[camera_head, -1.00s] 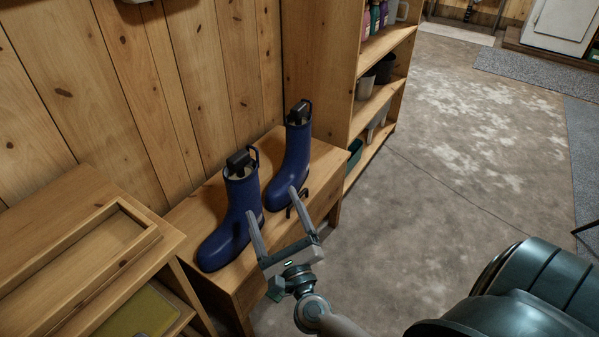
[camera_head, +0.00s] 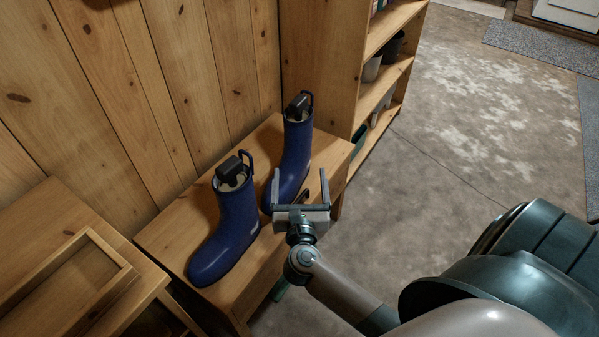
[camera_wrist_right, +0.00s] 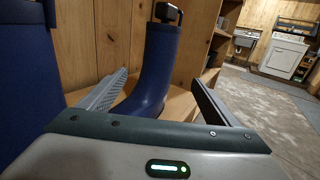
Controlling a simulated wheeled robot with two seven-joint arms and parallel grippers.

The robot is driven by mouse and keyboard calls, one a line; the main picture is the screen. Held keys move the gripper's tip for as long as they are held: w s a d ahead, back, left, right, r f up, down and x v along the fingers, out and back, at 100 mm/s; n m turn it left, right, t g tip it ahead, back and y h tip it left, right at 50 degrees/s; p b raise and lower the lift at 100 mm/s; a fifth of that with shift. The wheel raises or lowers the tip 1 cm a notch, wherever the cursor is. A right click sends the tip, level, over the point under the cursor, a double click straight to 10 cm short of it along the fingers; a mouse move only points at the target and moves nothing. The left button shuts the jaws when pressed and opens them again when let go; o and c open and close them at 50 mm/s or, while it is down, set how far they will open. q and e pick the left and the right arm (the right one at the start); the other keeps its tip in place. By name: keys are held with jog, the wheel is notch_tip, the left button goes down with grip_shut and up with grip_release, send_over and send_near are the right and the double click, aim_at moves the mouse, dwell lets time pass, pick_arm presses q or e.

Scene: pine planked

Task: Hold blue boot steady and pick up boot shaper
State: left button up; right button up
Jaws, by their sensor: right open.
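Two blue boots stand upright on a wooden bench (camera_head: 262,262). The nearer boot (camera_head: 238,215) is at the left, and the farther boot (camera_head: 297,145) is at the right. A black boot shaper (camera_head: 230,171) shows in the nearer boot's top, and another shaper (camera_head: 297,104) in the farther one's. My right gripper (camera_head: 300,178) is open and empty, its fingers in front of the farther boot. In the right wrist view the farther boot (camera_wrist_right: 155,65) appears between the open fingers, and the nearer boot (camera_wrist_right: 30,70) fills the left edge. My left gripper is not in view.
A wooden shelf unit (camera_head: 385,60) with pots stands beyond the bench. A wooden cabinet with a tray-like top (camera_head: 65,270) is at the left. The plank wall (camera_head: 150,90) is behind the boots. Concrete floor (camera_head: 450,130) to the right is clear.

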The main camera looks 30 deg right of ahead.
aim_at(298, 134)
dwell(0.3)
jog(key=b+x, duration=0.1)
jog(key=x, duration=1.6)
jog(key=shift+w+d+r, duration=0.1)
jog(key=shift+w, duration=0.05)
